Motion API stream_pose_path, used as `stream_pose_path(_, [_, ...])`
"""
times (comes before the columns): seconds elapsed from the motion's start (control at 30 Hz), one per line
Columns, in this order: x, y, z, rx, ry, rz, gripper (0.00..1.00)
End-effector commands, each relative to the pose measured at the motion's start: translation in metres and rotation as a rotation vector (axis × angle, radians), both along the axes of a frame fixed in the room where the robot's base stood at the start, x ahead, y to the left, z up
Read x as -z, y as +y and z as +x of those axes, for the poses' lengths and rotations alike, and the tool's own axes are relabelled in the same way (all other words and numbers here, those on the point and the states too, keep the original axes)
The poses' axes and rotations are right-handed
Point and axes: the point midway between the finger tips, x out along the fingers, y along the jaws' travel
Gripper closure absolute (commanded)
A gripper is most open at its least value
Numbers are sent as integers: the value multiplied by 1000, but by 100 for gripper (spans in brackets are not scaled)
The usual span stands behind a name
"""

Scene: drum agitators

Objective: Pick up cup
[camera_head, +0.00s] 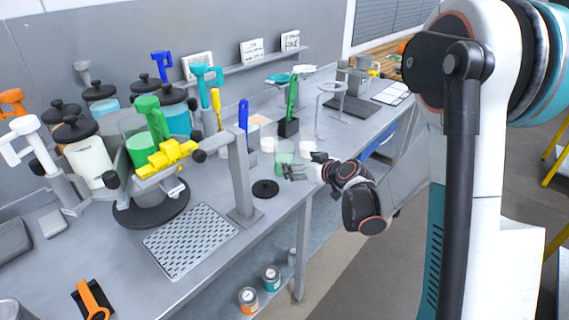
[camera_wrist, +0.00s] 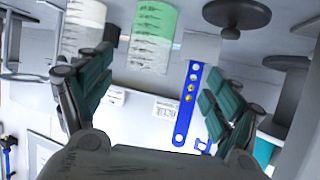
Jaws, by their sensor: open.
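In the head view a translucent green cup (camera_head: 283,160) stands near the front edge of the grey bench. A pale whitish cup (camera_head: 306,149) stands just behind my gripper (camera_head: 305,166). In the wrist view the green cup (camera_wrist: 153,32) has dark graduation marks, and a whitish marked cup (camera_wrist: 83,25) is to its left. My gripper (camera_wrist: 156,92) is open, its two dark green padded fingers spread wide. Nothing is held between them. The green cup appears beyond the gap between the fingers, apart from them. The task does not say which cup.
A round black disc (camera_head: 265,189) lies left of the green cup, beside a grey post stand (camera_head: 240,180). A green tool stands in a black holder (camera_head: 288,127) behind. A ring stand (camera_head: 330,100) is at the back right. A perforated plate (camera_head: 190,239) lies on the left.

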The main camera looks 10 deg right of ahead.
Motion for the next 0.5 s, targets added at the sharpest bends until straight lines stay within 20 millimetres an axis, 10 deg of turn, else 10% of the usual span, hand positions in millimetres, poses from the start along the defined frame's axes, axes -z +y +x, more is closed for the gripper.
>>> stream_pose_path(0.5, [37,8,54,-1,-30,-2,17])
